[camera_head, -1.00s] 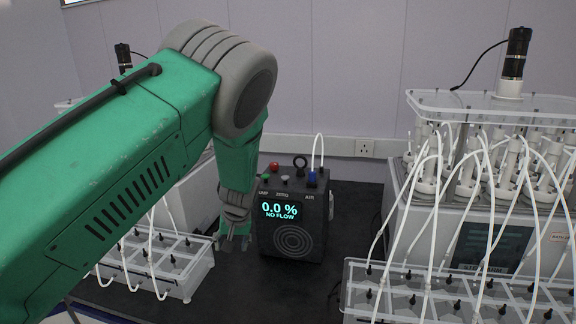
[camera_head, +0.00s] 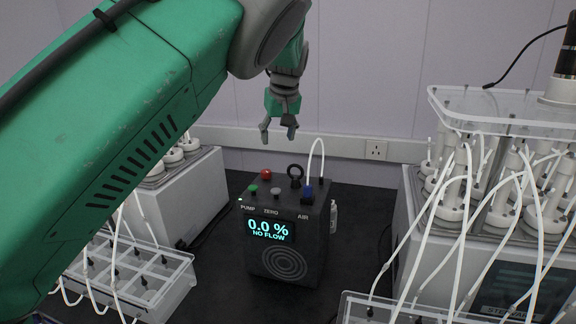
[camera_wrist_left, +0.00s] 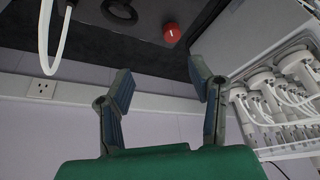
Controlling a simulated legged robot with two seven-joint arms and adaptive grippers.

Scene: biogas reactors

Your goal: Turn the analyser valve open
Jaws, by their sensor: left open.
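The analyser (camera_head: 285,235) is a black box on the dark bench. Its screen reads "0.0 %" and "NO FLOW". I cannot tell which is the valve. My left gripper (camera_head: 278,130) is open and empty, above the analyser's top and apart from it. In the left wrist view the red knob (camera_wrist_left: 172,33) lies beyond the open fingers (camera_wrist_left: 160,75). My right gripper is out of view.
Reactor units with white tubes stand at right (camera_head: 470,200) and left (camera_head: 180,195). A clear bottle rack (camera_head: 165,275) is at front left. Bare bench (camera_head: 350,220) shows right of the analyser.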

